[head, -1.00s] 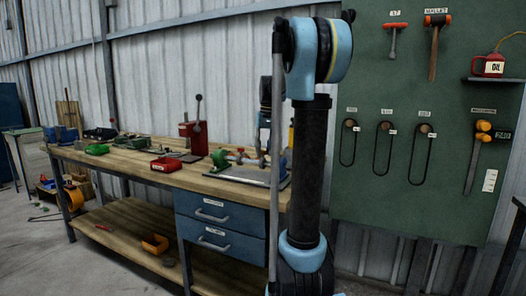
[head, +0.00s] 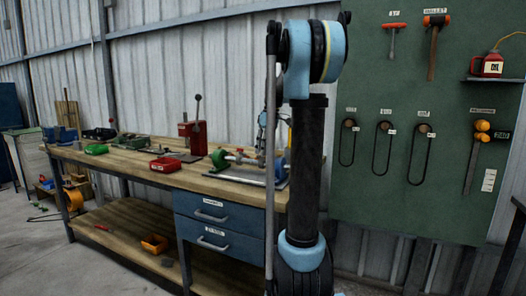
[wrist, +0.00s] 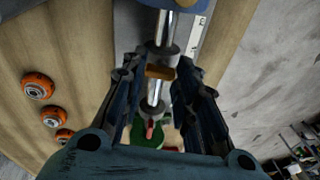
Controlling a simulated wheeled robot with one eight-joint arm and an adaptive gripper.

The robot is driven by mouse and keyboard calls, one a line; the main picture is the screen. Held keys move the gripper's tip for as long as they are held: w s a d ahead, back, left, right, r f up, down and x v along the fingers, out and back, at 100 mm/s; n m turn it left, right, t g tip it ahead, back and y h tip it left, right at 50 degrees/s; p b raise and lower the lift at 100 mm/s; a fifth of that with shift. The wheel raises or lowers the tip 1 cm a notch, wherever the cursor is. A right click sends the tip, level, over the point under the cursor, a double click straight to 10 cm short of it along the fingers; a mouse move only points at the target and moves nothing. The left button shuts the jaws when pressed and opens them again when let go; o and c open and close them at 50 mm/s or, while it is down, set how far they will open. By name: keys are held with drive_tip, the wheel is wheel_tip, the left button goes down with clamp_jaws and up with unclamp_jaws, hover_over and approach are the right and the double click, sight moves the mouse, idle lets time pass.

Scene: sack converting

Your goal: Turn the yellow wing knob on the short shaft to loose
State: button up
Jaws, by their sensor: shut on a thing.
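The yellow wing knob (wrist: 160,72) shows in the wrist view as a small orange-yellow bar across the bright metal shaft (wrist: 155,92), between grey collars. My gripper (wrist: 158,70) has its two dark fingers on either side of the knob, shut on it. The fingers hide the knob's ends, so I cannot tell how far it is turned. In the head view the fixture with the shaft stands on a grey plate (head: 235,174) at the right end of the bench; my arm hides much of it and the knob cannot be made out there.
A green part (wrist: 147,133) with a red tip lies below the shaft in the wrist view. Several orange round parts (wrist: 38,85) sit on the wood to the left.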

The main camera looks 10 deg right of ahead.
drive_tip(key=shift+w+n, duration=0.1)
drive_tip(key=shift+n, duration=0.4)
drive_tip(key=o, duration=1.1)
drive_tip(key=shift+c, duration=0.2)
drive_tip(key=shift+r, duration=0.1)
drive_tip(key=v, duration=1.1)
drive_tip(key=shift+w+r, duration=0.15)
drive_tip(key=shift+r, duration=0.15)
